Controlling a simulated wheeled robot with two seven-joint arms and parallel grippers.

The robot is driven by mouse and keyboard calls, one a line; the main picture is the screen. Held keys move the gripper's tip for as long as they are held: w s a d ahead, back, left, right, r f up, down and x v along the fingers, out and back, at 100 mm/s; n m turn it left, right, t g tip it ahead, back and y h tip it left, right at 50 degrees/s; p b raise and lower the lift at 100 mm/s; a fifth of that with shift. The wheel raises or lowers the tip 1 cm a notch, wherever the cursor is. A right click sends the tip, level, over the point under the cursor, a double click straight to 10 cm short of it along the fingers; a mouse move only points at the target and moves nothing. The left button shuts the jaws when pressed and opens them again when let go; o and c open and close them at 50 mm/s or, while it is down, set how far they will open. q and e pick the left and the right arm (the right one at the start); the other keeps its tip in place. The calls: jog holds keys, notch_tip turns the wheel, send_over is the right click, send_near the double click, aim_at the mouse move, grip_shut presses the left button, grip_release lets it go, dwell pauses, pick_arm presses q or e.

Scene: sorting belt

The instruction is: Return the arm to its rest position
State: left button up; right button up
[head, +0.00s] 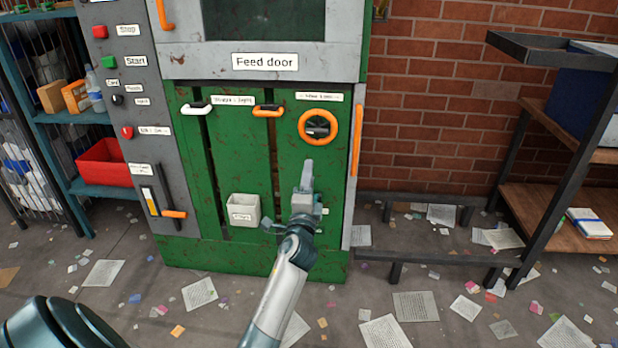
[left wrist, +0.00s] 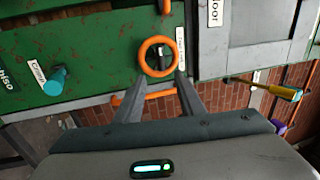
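My left gripper (head: 308,172) is raised in front of the green machine panel (head: 225,160), below an orange ring (head: 318,125) with a black knob inside it. In the left wrist view the two fingers of my left gripper (left wrist: 160,80) stand apart with nothing between them. The same orange ring (left wrist: 158,57) shows just beyond the fingertips there; I cannot tell the exact distance. My left forearm covers the lower part of the panel in the head view. My right gripper is not in view.
A grey button column (head: 128,80) stands left of the panel, with an orange-handled lever (head: 174,214) low on it. A small white bin (head: 243,210) is on the panel. A shelf with a red crate (head: 103,162) stands left, a wooden rack (head: 555,210) right. Papers litter the floor.

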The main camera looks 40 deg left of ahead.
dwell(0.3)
